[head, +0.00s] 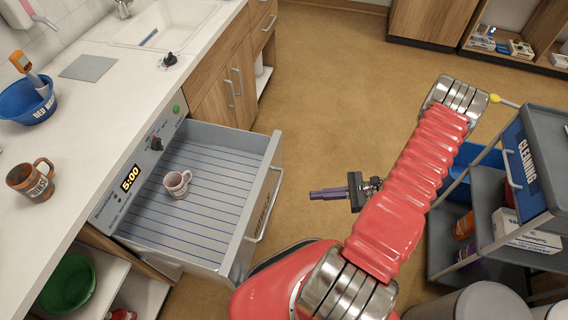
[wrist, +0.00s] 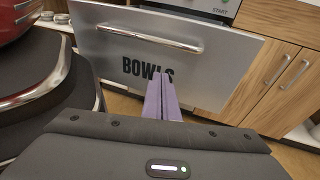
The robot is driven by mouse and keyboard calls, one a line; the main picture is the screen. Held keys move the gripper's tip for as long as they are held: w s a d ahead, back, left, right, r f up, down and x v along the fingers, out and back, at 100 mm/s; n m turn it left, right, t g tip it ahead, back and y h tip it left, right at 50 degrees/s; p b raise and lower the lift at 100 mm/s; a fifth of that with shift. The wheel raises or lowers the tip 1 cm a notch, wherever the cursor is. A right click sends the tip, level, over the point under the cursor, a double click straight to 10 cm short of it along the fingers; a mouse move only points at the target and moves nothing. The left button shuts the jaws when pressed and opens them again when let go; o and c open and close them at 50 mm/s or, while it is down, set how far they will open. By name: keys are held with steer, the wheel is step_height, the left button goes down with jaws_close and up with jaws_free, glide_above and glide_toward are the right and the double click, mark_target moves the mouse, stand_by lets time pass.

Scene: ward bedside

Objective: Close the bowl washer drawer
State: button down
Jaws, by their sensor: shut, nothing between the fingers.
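The bowl washer drawer (head: 215,205) is pulled out from under the counter in the head view. A pinkish cup (head: 177,183) stands inside it on the blue-lined rack. Its front panel, marked "BOWLS", faces my gripper in the wrist view (wrist: 225,65), with a bar handle (wrist: 150,38) across its upper part. My gripper (head: 314,194) has purple fingers, shut and empty, and points left toward the drawer front with a gap in the head view. In the wrist view the fingertips (wrist: 167,82) overlap the last letters of the label; I cannot tell there if they touch.
The washer panel (head: 128,182) shows 5:00. A brown mug (head: 32,180) and a blue bowl (head: 28,100) stand on the counter (head: 95,125). A grey cleaning cart (head: 540,190) stands at the right. Open brown floor (head: 330,90) lies beyond the drawer.

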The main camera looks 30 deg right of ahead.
mark_target(274, 161)
steer(key=w+d+r+m+t, duration=0.2)
steer(key=w+d+m+t, duration=0.1)
steer(key=w+d+t, duration=0.2)
steer(key=shift+w+h, duration=0.2)
steer(key=shift+h, duration=0.2)
steer(key=shift+w, duration=0.1)
steer(key=x, duration=1.3)
steer(key=shift+a, duration=0.1)
steer(key=shift+w+a, duration=0.2)
steer(key=shift+w, duration=0.05)
steer(key=shift+w, duration=0.1)
